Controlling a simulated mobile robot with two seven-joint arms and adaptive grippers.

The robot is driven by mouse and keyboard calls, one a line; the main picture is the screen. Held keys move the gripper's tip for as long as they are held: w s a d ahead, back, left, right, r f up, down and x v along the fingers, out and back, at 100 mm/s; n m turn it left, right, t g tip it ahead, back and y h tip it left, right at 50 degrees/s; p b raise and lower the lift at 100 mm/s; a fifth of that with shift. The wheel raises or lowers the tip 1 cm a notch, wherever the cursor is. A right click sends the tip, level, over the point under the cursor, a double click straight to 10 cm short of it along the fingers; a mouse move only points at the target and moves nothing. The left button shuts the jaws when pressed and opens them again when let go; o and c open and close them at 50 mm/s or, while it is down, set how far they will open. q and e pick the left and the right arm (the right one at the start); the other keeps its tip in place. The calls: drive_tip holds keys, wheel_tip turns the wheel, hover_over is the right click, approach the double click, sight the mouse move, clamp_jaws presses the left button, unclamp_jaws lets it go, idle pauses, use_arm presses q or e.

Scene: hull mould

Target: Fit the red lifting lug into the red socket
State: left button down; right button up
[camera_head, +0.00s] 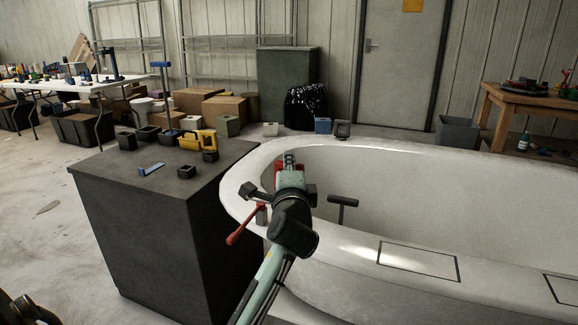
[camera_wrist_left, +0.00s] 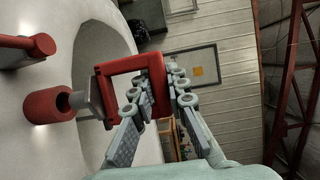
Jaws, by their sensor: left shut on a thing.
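The red lifting lug (camera_wrist_left: 117,69) is a square red frame with a grey foot (camera_wrist_left: 86,97) on its left side in the left wrist view. My left gripper (camera_wrist_left: 160,95) is shut on the side of the frame away from the foot. The red socket (camera_wrist_left: 48,106) is a short red tube on the white hull surface, its opening facing the foot. The foot is close to that opening; I cannot tell whether they touch. In the head view my left gripper (camera_head: 289,165) is above the hull's near left rim, with a little red of the lug (camera_head: 279,168) showing. My right gripper is not in view.
A red T-shaped bar (camera_wrist_left: 24,47) stands near the socket. A dark T-shaped bar (camera_head: 343,202) stands inside the white hull mould (camera_head: 420,180). A dark cabinet (camera_head: 150,225) left of the hull carries several small black bins and a yellow part (camera_head: 198,141).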

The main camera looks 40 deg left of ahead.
use_arm(q)
drive_tip(key=shift+f+b, duration=1.4)
drive_tip(key=shift+f, duration=0.85)
drive_tip(key=c, duration=1.4)
unclamp_jaws()
drive_tip(key=shift+c, duration=0.2)
drive_tip(key=v, duration=1.2)
